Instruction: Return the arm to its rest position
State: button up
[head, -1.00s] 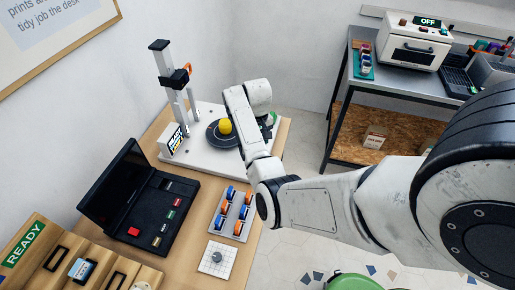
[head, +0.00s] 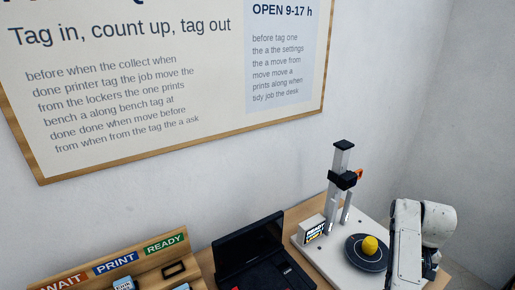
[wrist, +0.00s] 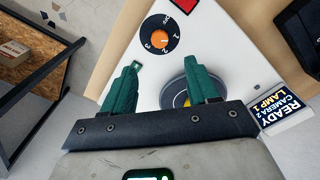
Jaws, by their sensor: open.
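My arm (head: 422,240) shows at the lower right of the head view, its wrist beside the right edge of a dark turntable. In the wrist view my gripper (wrist: 164,80) has two green fingers standing well apart with nothing held between them. The fingers are over the white base of the scanner-like stand (wrist: 215,35). A dark round turntable (wrist: 172,94) shows partly behind the right finger. In the head view the fingers are mostly hidden by the arm.
A yellow piece (head: 370,244) sits on the turntable. Left of it are the stand's post (head: 342,180), a READY sign (head: 312,230), an open black case (head: 250,240) and a wooden rack (head: 125,265). A dial (wrist: 160,38) and a metal-framed shelf (wrist: 40,80) show in the wrist view.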

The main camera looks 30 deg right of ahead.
jog(key=s+a+f+n, duration=0.1)
jog(key=s+a, duration=0.3)
jog(key=a, duration=0.6)
jog(key=s+a+f+n+b, duration=0.1)
jog(key=s+a+f+n, duration=0.1)
jog(key=a, duration=0.9)
jog(key=s+a+f+n+t, duration=0.1)
jog(key=s+a+f+n, duration=0.1)
jog(key=s+a+n, duration=0.2)
jog(key=s+a, duration=0.3)
jog(key=a, duration=0.4)
